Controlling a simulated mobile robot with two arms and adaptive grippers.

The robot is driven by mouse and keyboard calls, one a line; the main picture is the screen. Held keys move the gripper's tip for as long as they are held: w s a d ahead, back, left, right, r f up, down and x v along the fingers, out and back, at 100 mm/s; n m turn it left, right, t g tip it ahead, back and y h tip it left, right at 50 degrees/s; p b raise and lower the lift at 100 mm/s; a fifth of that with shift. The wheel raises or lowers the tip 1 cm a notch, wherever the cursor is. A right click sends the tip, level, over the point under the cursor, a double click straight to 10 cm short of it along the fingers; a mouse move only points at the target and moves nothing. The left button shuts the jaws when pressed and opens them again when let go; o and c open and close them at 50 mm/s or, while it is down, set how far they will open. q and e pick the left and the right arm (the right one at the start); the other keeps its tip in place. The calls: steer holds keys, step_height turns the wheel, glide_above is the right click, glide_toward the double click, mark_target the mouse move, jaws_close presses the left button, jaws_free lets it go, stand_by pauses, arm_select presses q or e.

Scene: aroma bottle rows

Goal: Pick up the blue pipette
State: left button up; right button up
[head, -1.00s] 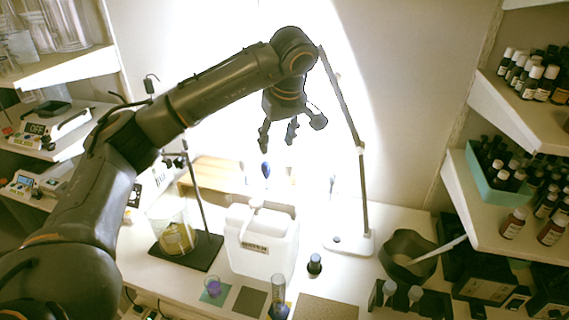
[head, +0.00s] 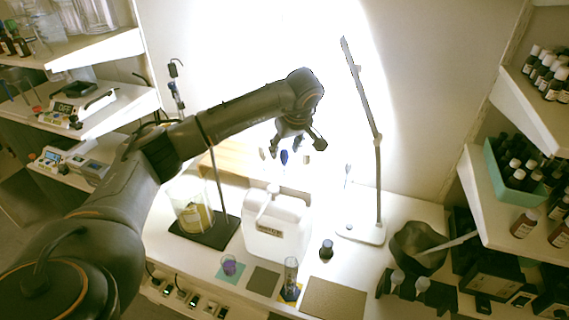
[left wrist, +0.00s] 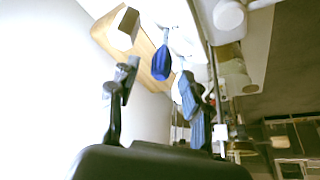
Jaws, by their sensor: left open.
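The blue pipette (head: 284,157) shows as a dark blue bulb by the wooden rack at the back of the bench. In the left wrist view its blue bulb (left wrist: 161,63) stands out beyond my fingertips, between them in the picture, with the wooden rack behind it. My left gripper (head: 288,148) is open and empty, pointing down just above the bulb in the head view. In the left wrist view the open fingers (left wrist: 157,84) stand on either side of the bulb's line, apart from it. My right gripper is not in view.
A white jug (head: 275,232) stands in front of the rack. A lamp (head: 378,180) rises to its right, and a stand (head: 214,160) with a beaker (head: 194,208) is to its left. A small dark bottle (head: 326,250) and a cylinder (head: 290,275) stand near the front.

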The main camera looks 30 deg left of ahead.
arm_select(q)
steer(key=shift+x, duration=1)
steer(key=shift+c, duration=0.4)
steer(key=c, duration=0.6)
steer(key=shift+c, duration=0.2)
